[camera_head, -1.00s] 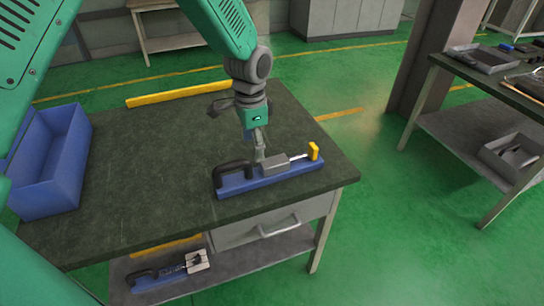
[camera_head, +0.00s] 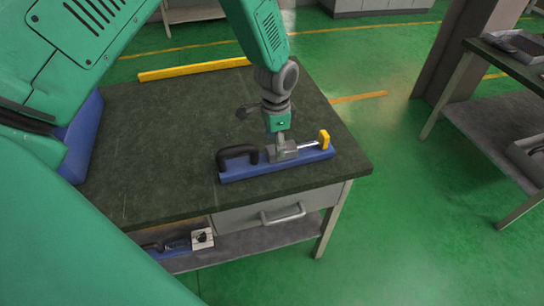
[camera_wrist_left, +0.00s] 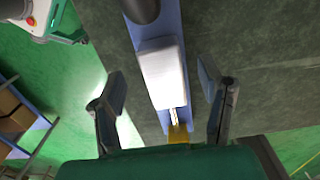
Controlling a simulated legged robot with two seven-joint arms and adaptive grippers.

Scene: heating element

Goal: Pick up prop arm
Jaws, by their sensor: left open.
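The prop arm (camera_head: 265,170) lies on the dark table top near its front right corner. It has a long blue base, a black handle at its left end, a grey block in the middle and a yellow tip on the right. My left gripper (camera_head: 281,139) points down over the grey block. In the left wrist view, my left gripper (camera_wrist_left: 162,88) is open, one finger on each side of the prop arm's grey block (camera_wrist_left: 163,75), with gaps visible. The black handle shows only partly at the top edge there. My right gripper is out of view.
The table top (camera_head: 170,130) is mostly clear, with a yellow bar (camera_head: 195,69) along its back edge. A blue bin (camera_head: 82,140) at the left is largely hidden by my arm. Another blue tool (camera_head: 180,245) lies on the lower shelf. A second table stands at the right.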

